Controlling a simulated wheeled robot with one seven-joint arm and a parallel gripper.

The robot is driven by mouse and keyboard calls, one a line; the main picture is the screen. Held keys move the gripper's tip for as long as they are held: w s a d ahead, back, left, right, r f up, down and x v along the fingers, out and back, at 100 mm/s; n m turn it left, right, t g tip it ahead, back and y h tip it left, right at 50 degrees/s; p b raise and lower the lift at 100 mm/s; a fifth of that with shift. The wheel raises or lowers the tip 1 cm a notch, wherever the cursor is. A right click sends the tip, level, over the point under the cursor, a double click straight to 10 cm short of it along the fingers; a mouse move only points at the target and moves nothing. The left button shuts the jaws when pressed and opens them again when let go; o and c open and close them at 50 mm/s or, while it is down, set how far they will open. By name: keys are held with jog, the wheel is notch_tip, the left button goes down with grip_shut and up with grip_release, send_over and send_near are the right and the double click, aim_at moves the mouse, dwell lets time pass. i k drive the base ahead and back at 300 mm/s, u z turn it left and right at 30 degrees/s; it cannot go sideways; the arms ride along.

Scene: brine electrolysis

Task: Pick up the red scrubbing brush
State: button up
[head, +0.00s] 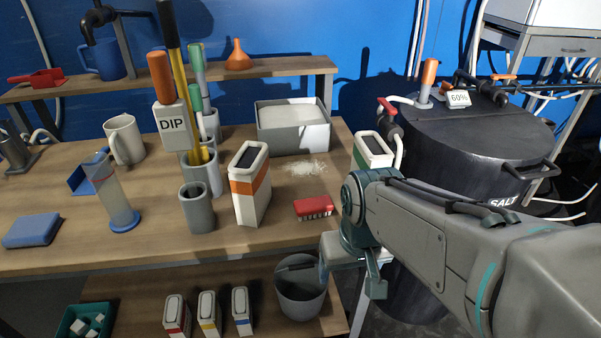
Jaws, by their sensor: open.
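The red scrubbing brush (314,206) lies on the wooden table near its front right edge, its pale bristles showing along the near side. My gripper (349,277) hangs in front of the table edge, below and to the right of the brush in the picture. Its two fingers are apart and point down, with no object seen between them. The gripper is apart from the brush, and the brush is unobstructed in view. My arm reaches in from the right.
An orange-striped box (250,184) stands left of the brush, and a grey tray (288,140) of white material behind it. White grains (305,168) lie between. A grey bucket (302,300) sits on the lower shelf; a dark drum (470,150) stands right.

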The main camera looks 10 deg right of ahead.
aim_at(307, 207)
jog(key=k, duration=0.5)
jog(key=u, duration=1.1)
jog(key=i, duration=0.95)
jog(key=z, duration=1.7)
